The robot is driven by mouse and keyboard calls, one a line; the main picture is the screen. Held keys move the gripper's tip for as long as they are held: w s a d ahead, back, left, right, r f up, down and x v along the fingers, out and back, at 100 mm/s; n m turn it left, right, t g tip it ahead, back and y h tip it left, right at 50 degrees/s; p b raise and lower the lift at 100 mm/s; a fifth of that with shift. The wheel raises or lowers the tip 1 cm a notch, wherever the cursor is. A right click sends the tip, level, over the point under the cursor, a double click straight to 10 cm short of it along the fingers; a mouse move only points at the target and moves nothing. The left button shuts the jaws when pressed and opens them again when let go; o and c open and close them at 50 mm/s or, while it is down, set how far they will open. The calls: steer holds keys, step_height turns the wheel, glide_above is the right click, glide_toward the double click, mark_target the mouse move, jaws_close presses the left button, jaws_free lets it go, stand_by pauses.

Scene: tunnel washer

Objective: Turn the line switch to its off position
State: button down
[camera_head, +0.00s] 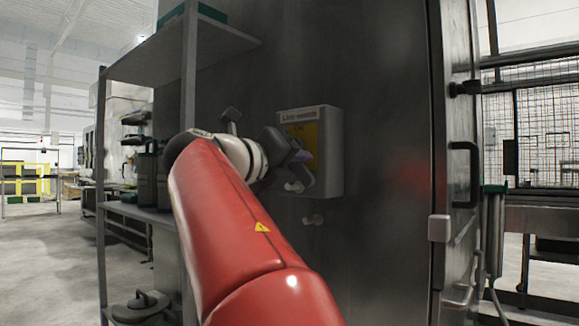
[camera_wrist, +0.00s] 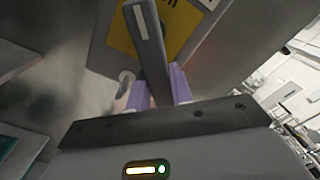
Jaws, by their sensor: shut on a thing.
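The line switch is a light grey box (camera_head: 332,150) with a yellow plate, fixed to a dark grey metal wall. A label strip runs along its top. Its dark grey lever with a white stripe (camera_wrist: 150,38) lies over the yellow plate (camera_wrist: 180,25) in the wrist view. My gripper (camera_head: 298,163) is at the front of the box, and its lavender fingers are shut on the lever in the wrist view (camera_wrist: 158,88). My red arm and gripper hide the lever in the head view. I cannot read which position it points to.
A metal shelf rack (camera_head: 150,214) stands close on the left.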

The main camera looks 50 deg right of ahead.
steer(key=shift+s+r+n, duration=0.2)
steer(key=shift+r+n, duration=0.1)
steer(key=shift+n, duration=0.6)
steer(key=c, duration=1.2)
jaws_free()
steer(key=shift+c, duration=0.2)
steer(key=a, duration=0.7)
steer(key=shift+s+a, duration=0.35)
steer(key=shift+a, duration=0.05)
steer(key=shift+c, duration=0.4)
